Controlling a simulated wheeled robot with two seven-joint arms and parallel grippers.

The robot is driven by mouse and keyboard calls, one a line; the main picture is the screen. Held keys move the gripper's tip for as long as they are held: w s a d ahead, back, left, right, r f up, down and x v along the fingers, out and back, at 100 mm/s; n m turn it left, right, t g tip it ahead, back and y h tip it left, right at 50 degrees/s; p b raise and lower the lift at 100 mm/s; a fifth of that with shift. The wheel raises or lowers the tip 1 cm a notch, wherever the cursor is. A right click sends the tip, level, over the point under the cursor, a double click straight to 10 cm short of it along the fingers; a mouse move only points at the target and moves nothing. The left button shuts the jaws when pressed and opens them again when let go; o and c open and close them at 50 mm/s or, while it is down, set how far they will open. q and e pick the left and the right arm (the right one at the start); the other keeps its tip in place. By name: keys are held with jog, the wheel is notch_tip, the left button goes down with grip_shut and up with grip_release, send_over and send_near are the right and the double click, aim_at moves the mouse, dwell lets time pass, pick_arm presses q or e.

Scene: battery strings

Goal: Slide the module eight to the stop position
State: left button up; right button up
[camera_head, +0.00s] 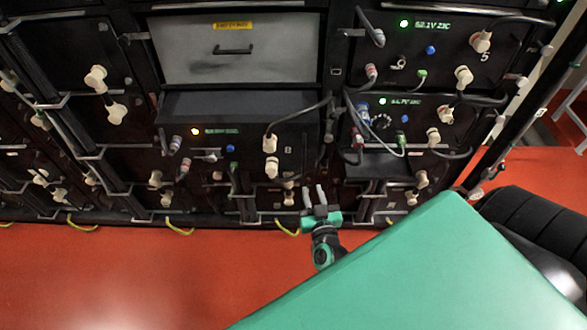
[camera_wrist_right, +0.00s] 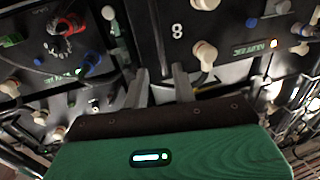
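Module eight (camera_head: 255,165) is a black unit in the middle of the rack, with a white figure 8, an orange light and beige connectors. Part of its dark top (camera_head: 240,106) shows above its front. In the right wrist view its face (camera_wrist_right: 225,20) fills the upper middle, upside down. My right gripper (camera_head: 314,191) is open and empty, just below and to the right of the figure 8, its fingers pointing at the rack. In the right wrist view the fingers (camera_wrist_right: 160,85) are apart; I cannot tell whether they touch the face. My left gripper is not in view.
A grey panel with a handle (camera_head: 235,50) sits above module eight. Modules with green lights (camera_head: 400,115) stand to the right. Black cables (camera_head: 300,115) and beige plugs (camera_head: 270,168) stick out around the gripper. The red floor (camera_head: 130,270) in front is clear.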

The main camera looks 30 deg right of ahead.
aim_at(304, 163)
jog(key=b+x, duration=0.2)
jog(key=x, duration=0.9)
jog(key=shift+w+d+f+b, duration=0.15)
jog(key=shift+w+f+b, duration=0.05)
jog(key=shift+w+b, duration=0.1)
jog(key=shift+w+d, duration=0.1)
jog(key=shift+w, duration=0.35)
jog(key=shift+w+d+r, duration=0.1)
jog(key=c, duration=0.4)
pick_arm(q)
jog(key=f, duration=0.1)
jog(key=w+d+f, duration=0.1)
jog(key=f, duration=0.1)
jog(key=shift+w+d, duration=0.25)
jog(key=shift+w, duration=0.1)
pick_arm(e)
grip_shut()
